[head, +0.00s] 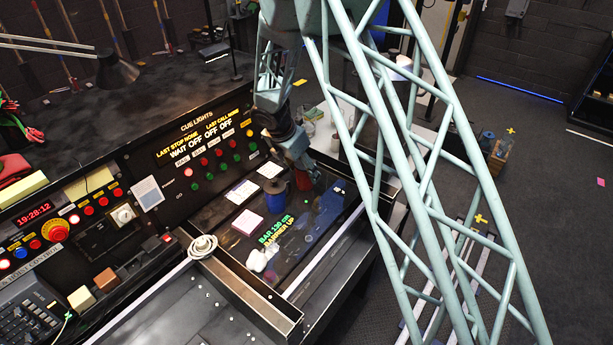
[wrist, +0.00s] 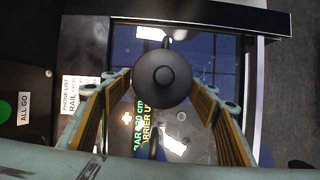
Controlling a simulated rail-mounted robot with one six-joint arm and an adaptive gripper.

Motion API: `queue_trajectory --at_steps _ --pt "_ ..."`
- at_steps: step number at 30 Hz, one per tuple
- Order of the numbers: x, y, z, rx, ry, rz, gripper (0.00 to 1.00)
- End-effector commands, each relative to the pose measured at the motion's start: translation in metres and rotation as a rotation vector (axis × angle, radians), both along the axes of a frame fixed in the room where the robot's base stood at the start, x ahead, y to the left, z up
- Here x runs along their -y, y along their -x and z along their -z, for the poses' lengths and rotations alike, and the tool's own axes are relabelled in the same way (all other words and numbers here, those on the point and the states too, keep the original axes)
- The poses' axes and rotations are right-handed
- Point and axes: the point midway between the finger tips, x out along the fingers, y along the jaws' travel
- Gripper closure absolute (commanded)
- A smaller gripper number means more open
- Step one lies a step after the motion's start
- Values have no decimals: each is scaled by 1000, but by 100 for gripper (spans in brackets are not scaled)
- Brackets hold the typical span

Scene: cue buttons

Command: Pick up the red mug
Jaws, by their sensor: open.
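A small dark red shape (head: 303,181) shows just under my gripper (head: 300,158) in the head view. It may be the red mug, but the gripper partly covers it and I cannot make out a handle. No red mug is recognisable in the wrist view. There, a dark round top with a central knob (wrist: 163,77) lies between the fingers of my open gripper (wrist: 160,88). I cannot tell whether the fingers touch it. A dark blue cylinder (head: 277,194) stands close to the left of the gripper in the head view.
A dark glass panel (head: 262,262) with green lettering lies below. The cue light panel (head: 205,150) rises to the left. A coiled white cable (head: 202,246) sits nearer.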

Motion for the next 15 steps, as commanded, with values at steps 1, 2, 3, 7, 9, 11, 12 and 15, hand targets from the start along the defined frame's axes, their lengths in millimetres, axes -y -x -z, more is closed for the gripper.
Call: queue_trajectory --at_steps 1,2,3,7,9,11,12,15 --pt "0 0 0 0 0 0 45" --pt "0 0 0 0 0 0 45" --pt "0 0 0 0 0 0 45" --pt "1 -1 4 -1 1 0 45" --pt "2 -1 7 -1 1 0 45" --pt "3 -2 12 -1 1 2 45" --pt "4 -3 15 -2 0 2 45" --pt "6 -5 25 -2 1 0 45"
